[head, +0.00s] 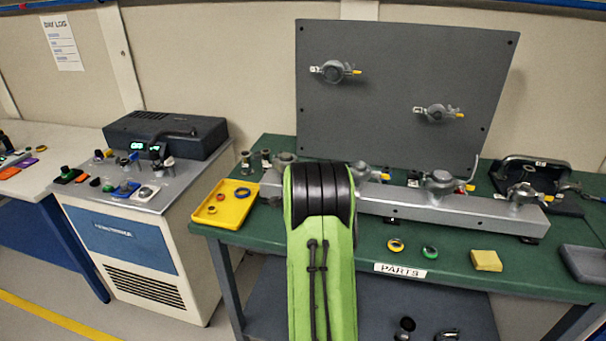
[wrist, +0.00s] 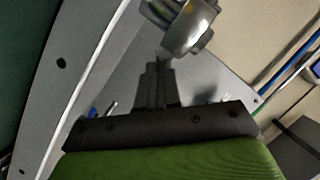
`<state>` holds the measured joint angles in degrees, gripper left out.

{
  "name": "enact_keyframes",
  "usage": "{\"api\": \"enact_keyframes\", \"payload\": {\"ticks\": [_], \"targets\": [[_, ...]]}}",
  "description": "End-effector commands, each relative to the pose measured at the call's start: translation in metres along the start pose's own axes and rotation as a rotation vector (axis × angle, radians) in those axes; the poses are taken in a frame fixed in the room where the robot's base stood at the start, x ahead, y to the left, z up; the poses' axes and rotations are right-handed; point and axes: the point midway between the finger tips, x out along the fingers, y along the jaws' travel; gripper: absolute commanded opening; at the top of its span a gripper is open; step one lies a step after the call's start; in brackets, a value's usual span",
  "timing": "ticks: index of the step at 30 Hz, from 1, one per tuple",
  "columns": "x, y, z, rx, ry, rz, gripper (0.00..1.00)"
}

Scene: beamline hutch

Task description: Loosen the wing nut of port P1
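My green arm covers the left part of the manifold in the head view, and my gripper is hidden there. In the wrist view my gripper (wrist: 160,66) shows dark fingers side by side, their tips close below a silver clamped port fitting (wrist: 187,28). A thin piece shows at the tips; I cannot tell whether they grip it. In the head view, clamped ports with yellow-tipped parts sit on the grey panel at upper left (head: 334,71) and right (head: 438,112). More ports stand on the long grey manifold (head: 420,203). Port labels are too small to read, so P1 cannot be told.
The manifold stands on a green bench (head: 350,258). A yellow tray (head: 225,204) with rings is at left. Two loose rings, a yellow block (head: 486,260) and a grey tray (head: 585,263) lie in front. A black-framed device (head: 535,180) stands at right. A control cabinet (head: 130,240) stands left.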

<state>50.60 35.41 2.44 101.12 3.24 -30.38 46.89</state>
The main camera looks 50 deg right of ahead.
Motion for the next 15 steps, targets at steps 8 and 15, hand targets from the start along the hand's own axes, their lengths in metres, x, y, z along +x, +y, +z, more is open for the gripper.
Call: {"api": "enact_keyframes", "payload": {"ticks": [8,15], "targets": [[0.0008,-0.0058,0.0018,-0.239,0.002,0.092,0.0],[0.0011,-0.0081,0.0024,-0.42,0.001,0.167,0.0]]}}
